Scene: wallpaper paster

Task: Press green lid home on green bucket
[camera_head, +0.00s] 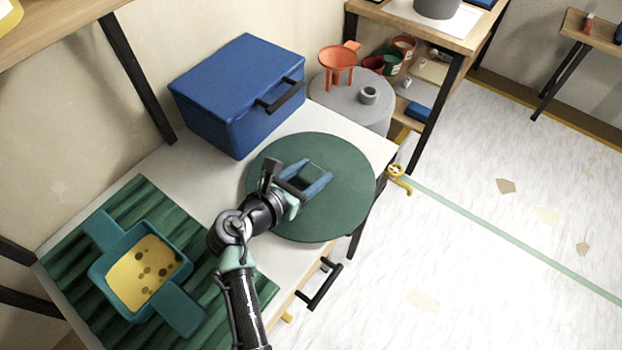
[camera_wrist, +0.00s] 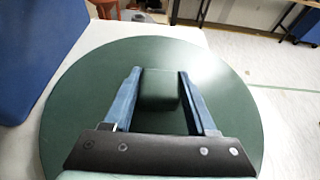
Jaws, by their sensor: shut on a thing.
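The green lid (camera_head: 345,205) is a wide dark green disc with a block-shaped handle (camera_head: 313,176) on its top. It appears near the right end of the white table in the head view, and it fills most of the wrist view (camera_wrist: 90,110). My gripper (camera_head: 318,180) is over the lid with its blue fingers on either side of the handle, shut on it. The handle also shows between the fingers in the wrist view (camera_wrist: 159,90). The green bucket cannot be made out under the lid, so I cannot tell how the lid sits on it.
A blue box (camera_head: 235,90) with a black handle stands behind the lid. A teal tray (camera_head: 180,305) with yellow contents sits on a ridged green mat (camera_head: 70,250) at left. A grey round container (camera_head: 345,115) and an orange stool-like object (camera_head: 338,62) are behind. Open floor lies right.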

